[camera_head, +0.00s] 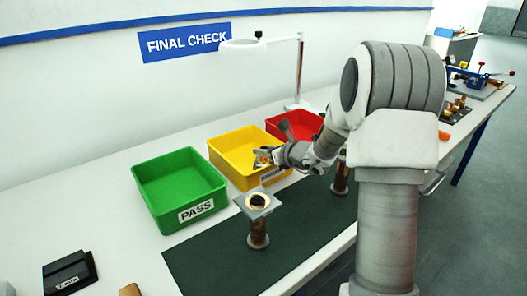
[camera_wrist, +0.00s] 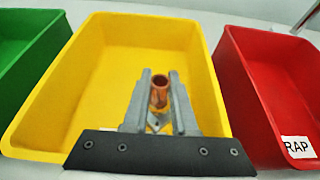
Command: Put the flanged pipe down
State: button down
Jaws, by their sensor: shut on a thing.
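A copper-coloured flanged pipe (camera_wrist: 159,92) is held between the fingers of my gripper (camera_wrist: 161,82) in the wrist view. Part of a grey flange shows below its tube. My gripper (camera_head: 266,158) is at the yellow tray (camera_head: 221,160) in the head view, and the held pipe is barely visible there. In the wrist view the pipe is in front of the inside of the yellow tray (camera_wrist: 80,75). I cannot tell whether it touches the tray floor.
A green tray (camera_head: 150,190) marked PASS stands left, and a red tray (camera_head: 285,122) right. On the dark mat (camera_head: 300,235) stand another flanged pipe (camera_head: 257,228) and one partly behind my arm (camera_head: 340,183).

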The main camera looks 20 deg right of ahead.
jog(key=c, duration=0.7)
grip_release()
jog(key=shift+f, duration=0.1)
jog(key=shift+r, duration=0.2)
jog(key=p+v, duration=0.1)
jog(key=v, duration=1.1)
jog(key=shift+d+f, duration=0.1)
jog(key=shift+f, duration=0.05)
